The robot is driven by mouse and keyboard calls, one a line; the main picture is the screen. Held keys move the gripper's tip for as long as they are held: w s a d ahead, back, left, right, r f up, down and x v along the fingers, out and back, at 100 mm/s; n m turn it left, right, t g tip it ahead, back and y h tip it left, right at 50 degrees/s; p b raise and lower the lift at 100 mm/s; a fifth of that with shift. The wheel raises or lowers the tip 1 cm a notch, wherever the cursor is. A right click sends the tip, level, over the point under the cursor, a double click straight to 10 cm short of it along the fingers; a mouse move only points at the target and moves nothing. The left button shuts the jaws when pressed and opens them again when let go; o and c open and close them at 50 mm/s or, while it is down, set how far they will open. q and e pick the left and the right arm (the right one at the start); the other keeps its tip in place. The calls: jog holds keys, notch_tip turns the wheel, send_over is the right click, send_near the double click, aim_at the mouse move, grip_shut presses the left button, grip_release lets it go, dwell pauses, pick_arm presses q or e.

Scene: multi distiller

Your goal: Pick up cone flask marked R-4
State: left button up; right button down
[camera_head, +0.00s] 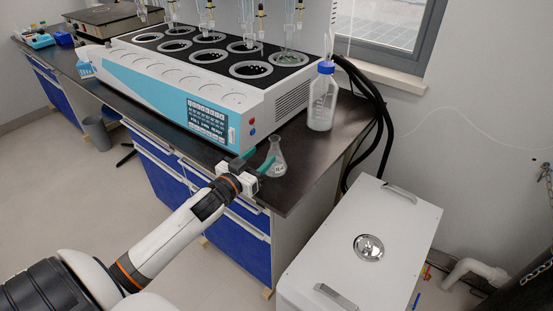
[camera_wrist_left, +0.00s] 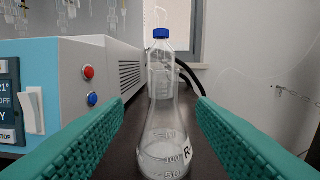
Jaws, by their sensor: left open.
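A clear glass cone flask (camera_head: 275,158) stands upright on the dark bench top near its front right corner. In the left wrist view the flask (camera_wrist_left: 165,130) stands between my two green fingers, with graduation marks and a letter R at its right side; the rest of its mark is cut off by the curve. My left gripper (camera_head: 258,161) is open, its fingers on either side of the flask, with gaps showing to both. My right gripper is not in view.
A blue-capped glass bottle (camera_head: 322,98) stands behind the flask. The multi distiller (camera_head: 205,90) with red and blue buttons is to the left. A white lidded box unit (camera_head: 360,245) stands at the right below the bench, and black hoses (camera_head: 378,110) hang behind.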

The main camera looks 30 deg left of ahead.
aim_at(272, 149)
pick_arm(q)
jog(key=shift+w+f, duration=0.1)
jog(key=shift+w, duration=0.8)
jog(key=w, duration=0.5)
jog(key=shift+w+d, duration=0.1)
jog(key=shift+d, duration=0.25)
grip_shut()
